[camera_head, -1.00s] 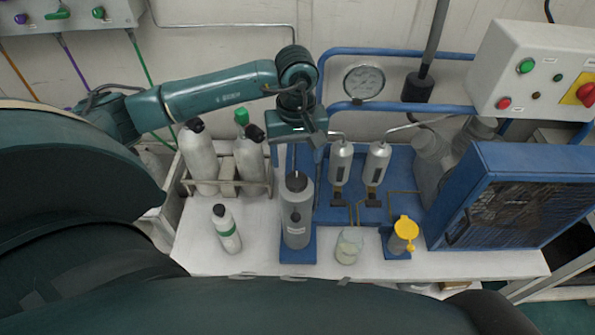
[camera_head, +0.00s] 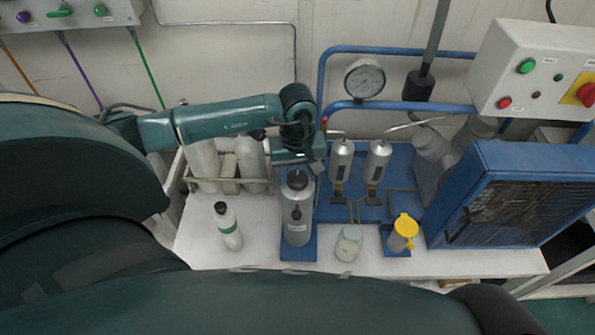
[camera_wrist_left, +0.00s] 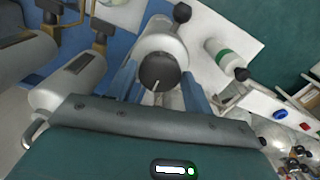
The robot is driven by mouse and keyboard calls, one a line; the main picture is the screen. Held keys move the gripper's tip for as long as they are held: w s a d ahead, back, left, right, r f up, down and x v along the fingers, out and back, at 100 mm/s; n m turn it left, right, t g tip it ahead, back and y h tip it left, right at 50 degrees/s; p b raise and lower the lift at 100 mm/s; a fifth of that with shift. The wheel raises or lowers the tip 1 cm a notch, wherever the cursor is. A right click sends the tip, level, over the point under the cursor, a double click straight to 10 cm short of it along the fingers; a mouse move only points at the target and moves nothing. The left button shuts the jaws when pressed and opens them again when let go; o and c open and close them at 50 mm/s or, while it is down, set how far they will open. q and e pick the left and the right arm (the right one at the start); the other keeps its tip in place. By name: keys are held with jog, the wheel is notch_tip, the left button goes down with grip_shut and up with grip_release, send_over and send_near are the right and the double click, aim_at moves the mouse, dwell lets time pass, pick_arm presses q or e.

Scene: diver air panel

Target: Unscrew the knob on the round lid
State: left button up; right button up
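A grey cylindrical canister (camera_head: 297,225) stands upright on a blue base on the white bench. Its round light lid carries a dark knob (camera_head: 297,180). In the left wrist view the knob (camera_wrist_left: 160,72) is seen from above, with a white line on its top. My left gripper (camera_head: 298,168) is over the canister. In the left wrist view its two blue fingers (camera_wrist_left: 160,84) are spread, one on each side of the knob. They are close to its sides; I cannot tell whether they touch it. My right gripper is not in view.
A lidded jar (camera_head: 348,245) and a yellow-capped cup (camera_head: 403,233) stand to the right. Two small silver cylinders (camera_head: 341,160) and a gauge (camera_head: 365,79) are behind. Racked bottles (camera_head: 203,165) are at left.

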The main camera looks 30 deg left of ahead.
pick_arm(q)
jog(key=c, duration=0.6)
